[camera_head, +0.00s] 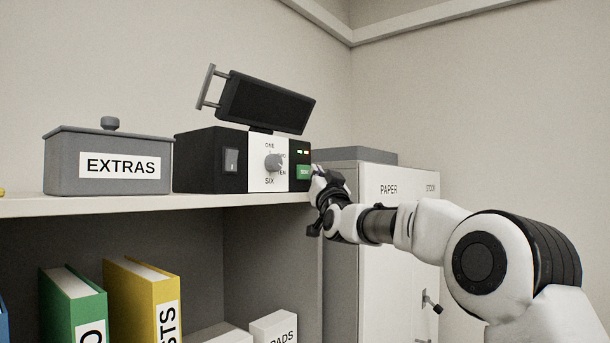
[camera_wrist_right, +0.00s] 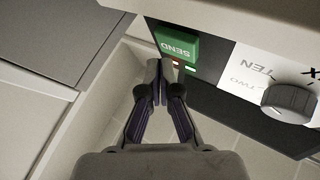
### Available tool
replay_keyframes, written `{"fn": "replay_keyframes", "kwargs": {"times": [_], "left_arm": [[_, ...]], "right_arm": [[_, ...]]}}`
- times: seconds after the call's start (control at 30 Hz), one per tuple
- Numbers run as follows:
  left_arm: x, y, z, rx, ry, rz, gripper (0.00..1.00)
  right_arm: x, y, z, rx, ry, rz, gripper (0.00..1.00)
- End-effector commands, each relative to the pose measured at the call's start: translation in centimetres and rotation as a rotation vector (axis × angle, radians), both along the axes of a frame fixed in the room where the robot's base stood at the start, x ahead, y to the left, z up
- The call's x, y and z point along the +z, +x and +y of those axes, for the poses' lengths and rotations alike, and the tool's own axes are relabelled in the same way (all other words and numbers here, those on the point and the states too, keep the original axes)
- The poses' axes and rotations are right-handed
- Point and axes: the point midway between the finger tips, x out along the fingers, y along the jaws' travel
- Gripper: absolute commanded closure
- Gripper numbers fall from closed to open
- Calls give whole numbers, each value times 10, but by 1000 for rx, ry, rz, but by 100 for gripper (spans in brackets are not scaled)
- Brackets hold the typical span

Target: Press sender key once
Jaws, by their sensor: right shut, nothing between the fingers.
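The sender is a black box with a white dial panel on the shelf. Its green key (camera_head: 303,172) is at the right end of its front, and the key also shows in the right wrist view, marked SEND (camera_wrist_right: 177,46). Small red and green lights sit beside the key. My right gripper (camera_head: 318,172) is shut and empty, just right of the key in the head view. In the right wrist view its fingertips (camera_wrist_right: 164,66) are close to the key's edge; I cannot tell whether they touch it. My left gripper is not in view.
A grey dial (camera_head: 273,162) and a rocker switch (camera_head: 231,160) share the sender's front. A grey EXTRAS box (camera_head: 108,160) stands left on the shelf (camera_head: 120,205). A cabinet marked PAPER (camera_head: 385,270) stands right, behind my right arm.

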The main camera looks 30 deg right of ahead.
Motion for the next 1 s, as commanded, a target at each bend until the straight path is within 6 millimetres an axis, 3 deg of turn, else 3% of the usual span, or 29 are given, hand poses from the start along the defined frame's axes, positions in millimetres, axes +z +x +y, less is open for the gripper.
{"fn": "replay_keyframes", "kwargs": {"times": [0.43, 1.0], "left_arm": [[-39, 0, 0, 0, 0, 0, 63], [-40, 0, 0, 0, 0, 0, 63]], "right_arm": [[-4, -39, -16, -1, 1, -2, 100], [0, -45, -19, 0, 0, -1, 100]]}}
